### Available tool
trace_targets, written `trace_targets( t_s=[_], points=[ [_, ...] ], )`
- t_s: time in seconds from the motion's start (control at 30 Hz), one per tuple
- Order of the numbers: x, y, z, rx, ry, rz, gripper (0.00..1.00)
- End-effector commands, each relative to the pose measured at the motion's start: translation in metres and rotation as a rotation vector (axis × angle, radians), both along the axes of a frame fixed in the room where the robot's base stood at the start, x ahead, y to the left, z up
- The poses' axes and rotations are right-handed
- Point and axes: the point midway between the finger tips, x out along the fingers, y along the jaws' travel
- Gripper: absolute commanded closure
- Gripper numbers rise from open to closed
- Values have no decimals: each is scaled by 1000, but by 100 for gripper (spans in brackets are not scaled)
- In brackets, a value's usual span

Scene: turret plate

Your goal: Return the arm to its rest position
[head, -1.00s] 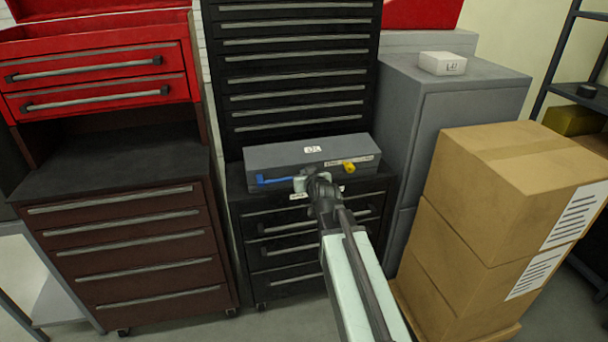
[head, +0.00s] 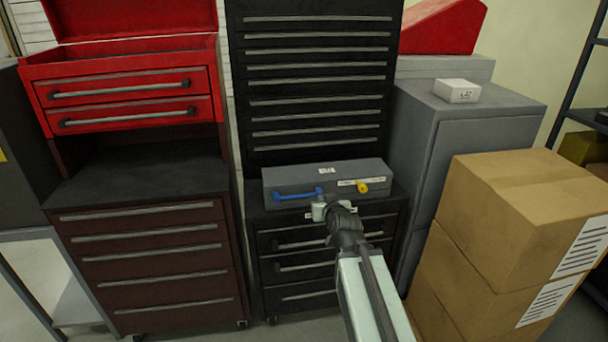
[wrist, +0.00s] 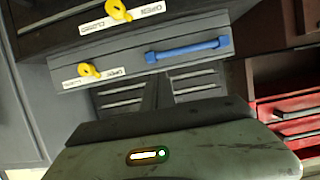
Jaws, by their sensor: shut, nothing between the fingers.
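My gripper (head: 325,209) is small in the head view, at the end of my pale arm. It appears shut and empty, just below the front of a grey case (head: 285,179). I cannot tell the exact gap between them. The case has a blue handle (head: 298,193) and a yellow knob (head: 362,187). In the wrist view, which looks turned over, the case (wrist: 125,58) shows with its blue handle (wrist: 187,49) and yellow knob (wrist: 88,70).
The case sits on a black drawer cabinet (head: 275,270) before a tall black drawer unit (head: 315,85). A red and brown tool chest (head: 150,245) stands left. A grey cabinet (head: 480,105) and stacked cartons (head: 500,220) stand close on the right.

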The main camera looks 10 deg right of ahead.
Motion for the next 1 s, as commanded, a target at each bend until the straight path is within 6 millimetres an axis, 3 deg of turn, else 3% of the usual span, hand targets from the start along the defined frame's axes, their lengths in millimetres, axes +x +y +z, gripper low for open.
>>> trace_targets(
  t_s=[0.03, 0.1, 0.17, 0.27, 0.4, 0.6, 0.7, 0.8, 1.0],
  points=[
    [1, 8, 18, 0, 0, 11, 100],
    [0, 21, 36, -8, 7, 30, 100],
    [-8, 36, 36, -22, 90, 64, 100],
    [-32, 54, 9, -28, 287, 106, 100],
    [-85, 64, -28, -30, 597, 124, 100],
    [-183, 53, -70, -22, 1050, 53, 100],
    [-213, 49, -73, -13, 1179, 15, 100],
    [-225, 50, -74, -4, 1226, 1, 100],
    [-224, 51, -74, 0, 1225, -3, 100]
  ],
)
